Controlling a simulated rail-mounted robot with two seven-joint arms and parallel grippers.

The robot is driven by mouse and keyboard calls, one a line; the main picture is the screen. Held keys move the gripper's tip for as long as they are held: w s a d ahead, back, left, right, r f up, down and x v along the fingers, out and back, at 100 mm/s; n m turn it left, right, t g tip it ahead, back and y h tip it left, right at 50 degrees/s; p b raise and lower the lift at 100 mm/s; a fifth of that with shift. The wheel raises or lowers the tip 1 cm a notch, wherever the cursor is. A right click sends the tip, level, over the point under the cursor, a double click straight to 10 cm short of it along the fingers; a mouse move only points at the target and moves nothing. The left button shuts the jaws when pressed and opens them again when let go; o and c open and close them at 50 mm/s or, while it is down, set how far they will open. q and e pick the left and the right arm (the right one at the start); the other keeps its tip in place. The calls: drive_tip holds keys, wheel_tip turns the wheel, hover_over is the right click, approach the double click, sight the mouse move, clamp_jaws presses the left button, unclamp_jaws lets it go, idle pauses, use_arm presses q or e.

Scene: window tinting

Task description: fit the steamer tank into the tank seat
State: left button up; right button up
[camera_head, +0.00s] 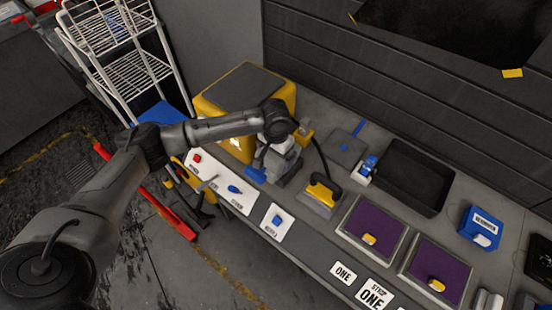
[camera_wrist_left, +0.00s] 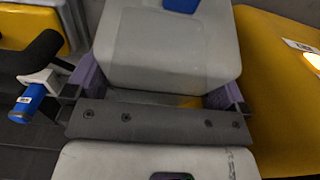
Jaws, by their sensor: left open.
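The steamer is a yellow box (camera_head: 210,107) with a dark top at the back left of the bench, and its yellow side (camera_wrist_left: 285,110) fills the right of the left wrist view. The pale grey tank (camera_wrist_left: 165,50) with a blue part (camera_wrist_left: 181,4) lies between my left gripper's fingers. My left gripper (camera_wrist_left: 160,88) is open, with purple-grey finger pads on both sides of the tank; I cannot tell whether they touch it. In the head view my left gripper (camera_head: 278,160) is beside the steamer. I cannot make out the tank seat. My right gripper is out of view.
A yellow-handled tool (camera_head: 322,190) and its black hose are close to the gripper's right. Farther right are a spray bottle (camera_head: 369,165), a black tray (camera_head: 412,177), two purple pads (camera_head: 372,226) and a blue box (camera_head: 480,227). Labelled cards line the front edge.

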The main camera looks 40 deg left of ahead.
use_arm(q)
drive_tip(key=shift+f, duration=0.3)
drive_tip(key=shift+r, duration=0.15)
drive_tip(key=c, duration=1)
